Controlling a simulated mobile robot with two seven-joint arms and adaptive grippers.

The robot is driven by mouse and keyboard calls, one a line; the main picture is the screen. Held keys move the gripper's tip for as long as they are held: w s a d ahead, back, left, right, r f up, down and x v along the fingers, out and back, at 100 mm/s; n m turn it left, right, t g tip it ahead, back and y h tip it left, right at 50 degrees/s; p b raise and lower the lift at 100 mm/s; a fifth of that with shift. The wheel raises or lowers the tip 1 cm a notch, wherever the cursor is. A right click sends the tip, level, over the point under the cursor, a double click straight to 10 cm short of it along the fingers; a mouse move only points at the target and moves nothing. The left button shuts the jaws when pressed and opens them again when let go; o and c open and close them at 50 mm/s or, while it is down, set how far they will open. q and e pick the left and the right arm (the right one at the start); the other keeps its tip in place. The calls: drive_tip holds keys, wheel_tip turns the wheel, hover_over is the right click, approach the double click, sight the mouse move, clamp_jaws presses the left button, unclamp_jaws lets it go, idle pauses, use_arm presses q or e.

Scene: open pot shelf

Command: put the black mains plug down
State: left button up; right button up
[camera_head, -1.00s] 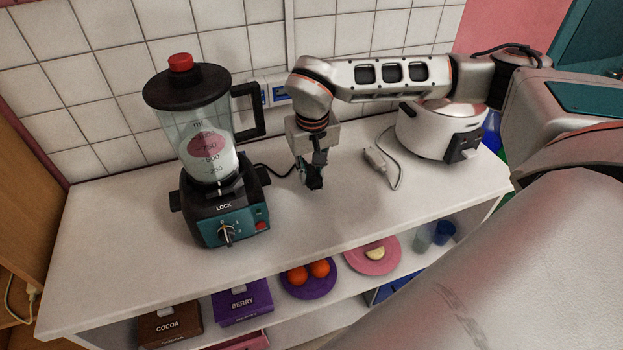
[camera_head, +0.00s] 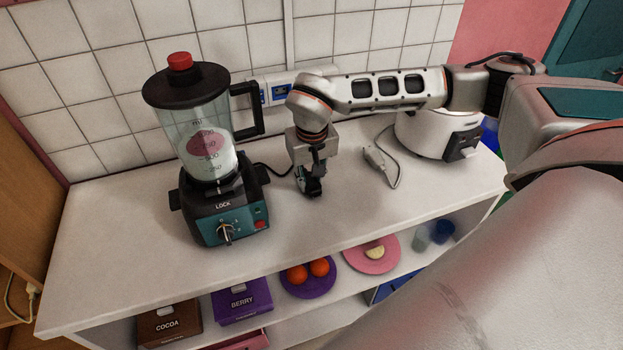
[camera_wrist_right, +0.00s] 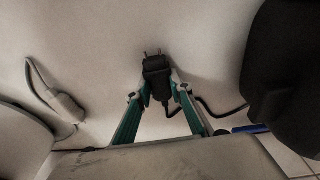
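The black mains plug (camera_wrist_right: 157,77) sits between the two teal fingertips of my right gripper (camera_wrist_right: 160,88) in the right wrist view. Its two pins point away from the gripper. The fingers appear shut on its sides. In the head view, my right gripper (camera_head: 311,187) points down just over or at the white counter top (camera_head: 330,215), right of the blender. I cannot tell whether the plug touches the counter. A black cord runs from the plug toward the blender. My left gripper is not in view.
The blender (camera_head: 215,155) stands left of the gripper. A white cooker (camera_head: 432,135) stands behind to the right, with a pale plug (camera_head: 374,157) lying before it. A wall socket (camera_head: 282,92) is behind. The counter's front middle is clear.

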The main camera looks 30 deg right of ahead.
sight(311, 186)
drive_tip(key=shift+o, duration=1.3)
drive_tip(key=shift+s+f, duration=0.15)
drive_tip(key=shift+f, duration=0.4)
drive_tip(key=shift+r, duration=0.15)
wheel_tip(311, 186, up, 13)
drive_tip(key=s, duration=0.1)
drive_tip(key=shift+a+r+p, duration=0.15)
drive_tip(key=shift+a+p, duration=0.15)
drive_tip(key=shift+a, duration=0.15)
drive_tip(key=shift+s, duration=0.1)
